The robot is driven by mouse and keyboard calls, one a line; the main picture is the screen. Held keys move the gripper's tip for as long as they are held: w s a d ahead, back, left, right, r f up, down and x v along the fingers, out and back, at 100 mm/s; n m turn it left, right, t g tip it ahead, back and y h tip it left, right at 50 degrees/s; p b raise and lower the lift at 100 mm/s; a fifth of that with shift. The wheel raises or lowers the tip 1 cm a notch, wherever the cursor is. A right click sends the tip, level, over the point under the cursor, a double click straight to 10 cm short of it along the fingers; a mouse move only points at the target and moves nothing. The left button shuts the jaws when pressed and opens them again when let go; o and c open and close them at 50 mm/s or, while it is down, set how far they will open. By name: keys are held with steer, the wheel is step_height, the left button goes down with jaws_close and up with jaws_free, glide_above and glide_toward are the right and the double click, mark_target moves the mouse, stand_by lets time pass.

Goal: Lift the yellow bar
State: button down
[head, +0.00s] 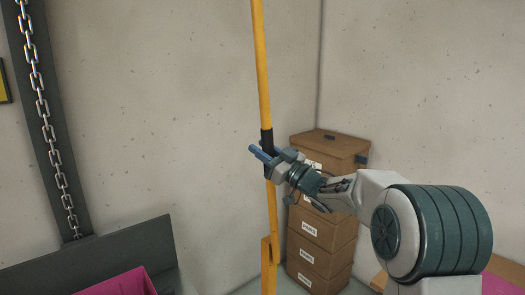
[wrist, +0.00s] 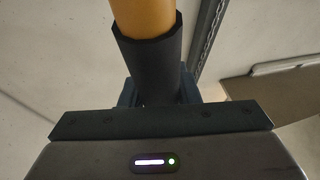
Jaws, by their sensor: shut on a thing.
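The yellow bar (head: 263,75) stands nearly upright in the head view, with its top beyond the frame edge. It has a black grip sleeve (head: 266,141) partway along it. My gripper (head: 262,153) is shut around the bar at this sleeve. In the wrist view the yellow bar (wrist: 146,15) rises out of the black sleeve (wrist: 150,62), which sits between my fingers. A yellow bracket (head: 265,249) shows at the bar's lower part in the head view. The bar's lower end is out of view.
A stack of brown boxes (head: 323,235) stands in the corner just behind my gripper. A chain (head: 47,130) hangs along a dark post at the left. A dark panel (head: 95,262) and a magenta bin (head: 122,284) are at the lower left. Bare walls stand behind.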

steer(key=shift+f, duration=0.1)
steer(key=c, duration=1.1)
jaws_free()
steer(key=shift+w, duration=0.1)
steer(key=b+v, duration=0.5)
steer(key=v, duration=0.8)
steer(key=shift+s+d, duration=0.25)
steer(key=shift+d, duration=0.05)
steer(key=shift+f+t, duration=0.1)
steer(key=shift+t, duration=0.2)
